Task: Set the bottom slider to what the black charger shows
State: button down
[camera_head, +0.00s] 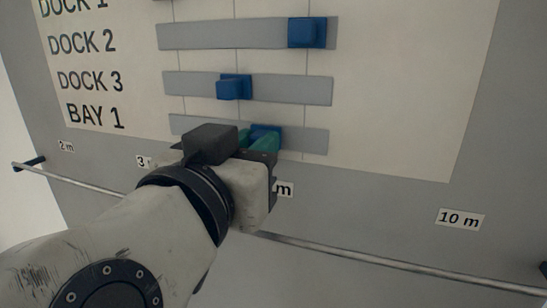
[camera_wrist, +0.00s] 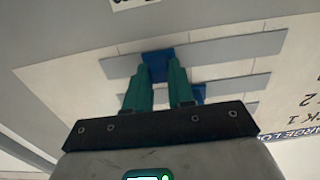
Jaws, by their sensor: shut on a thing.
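The bottom slider is a blue block (camera_head: 268,130) on the grey BAY 1 track (camera_head: 308,141), the lowest track seen in the head view. It stands right of the track's middle. My gripper (camera_head: 256,141) has green fingers and is shut on this block. In the wrist view the block (camera_wrist: 157,66) shows between the two fingertips of my gripper (camera_wrist: 155,70). My wrist and gripper body hide part of the BAY 1 track. The black charger is in neither view.
Above are the DOCK 3 slider (camera_head: 234,88), left of its track's middle, and the DOCK 2 slider (camera_head: 307,32), near its track's right end. A metal rail (camera_head: 370,257) runs below the board. A 10 m label (camera_head: 460,219) is at right.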

jog(key=a, duration=0.1)
jog(key=w+a, duration=0.1)
jog(key=a, duration=0.1)
jog(key=shift+w+a, duration=0.25)
jog(key=shift+a, duration=0.05)
jog(key=c, duration=1)
grip_release()
jog(key=shift+o, duration=0.2)
jog(key=b+v, duration=0.3)
jog(key=v, duration=0.7)
jog(key=shift+s, duration=0.35)
jog(key=shift+s+a+f, duration=0.1)
jog(key=shift+a+f, duration=0.05)
jog(key=shift+a, duration=0.05)
